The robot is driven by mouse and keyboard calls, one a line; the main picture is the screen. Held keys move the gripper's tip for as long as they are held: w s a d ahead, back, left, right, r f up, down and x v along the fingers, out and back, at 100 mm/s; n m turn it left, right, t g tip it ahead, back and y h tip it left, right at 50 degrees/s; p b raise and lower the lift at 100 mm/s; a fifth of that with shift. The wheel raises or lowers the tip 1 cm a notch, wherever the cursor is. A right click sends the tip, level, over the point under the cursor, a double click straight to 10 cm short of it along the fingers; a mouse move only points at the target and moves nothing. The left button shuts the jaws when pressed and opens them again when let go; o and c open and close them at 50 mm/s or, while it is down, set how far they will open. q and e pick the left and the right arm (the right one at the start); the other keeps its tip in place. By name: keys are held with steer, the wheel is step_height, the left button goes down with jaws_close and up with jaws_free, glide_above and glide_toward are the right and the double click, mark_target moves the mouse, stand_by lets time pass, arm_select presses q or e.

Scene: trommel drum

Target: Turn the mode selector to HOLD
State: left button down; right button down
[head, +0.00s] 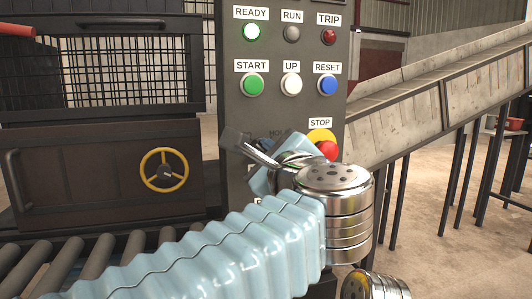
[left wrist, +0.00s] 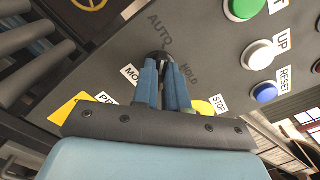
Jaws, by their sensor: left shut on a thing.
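The mode selector (left wrist: 160,56) is a small dark knob on the grey control panel (head: 290,110). In the left wrist view it sits between the blue fingertips of my left gripper (left wrist: 162,66), which is shut on it. The word AUTO (left wrist: 160,28) is printed beyond the knob and HOLD (left wrist: 189,76) to its right. The knob is mostly covered by the fingers, so I cannot tell which mark it points at. In the head view my left wrist and gripper hide the selector. My right gripper is in neither view.
The yellow-ringed red STOP button (head: 325,143) is close beside my left gripper. START (head: 253,85), UP (head: 291,85) and RESET (head: 327,85) buttons sit above, under a lit green READY lamp (head: 252,31). A roller conveyor (head: 85,268) lies at lower left.

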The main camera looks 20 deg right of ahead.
arm_select(q)
steer(key=shift+m, duration=0.3)
steer(key=m, duration=0.3)
steer(key=shift+m, duration=0.4)
steer(key=m, duration=0.2)
steer(key=m+p, duration=0.1)
steer(key=m, duration=0.2)
steer(key=shift+d+r, duration=0.1)
steer(key=shift+d, duration=0.1)
steer(key=shift+d+m+p, duration=0.15)
steer(key=shift+m+p, duration=1.4)
steer(key=shift+m, duration=2.75)
steer(key=c, duration=1.2)
jaws_free()
steer(key=shift+o, duration=0.2)
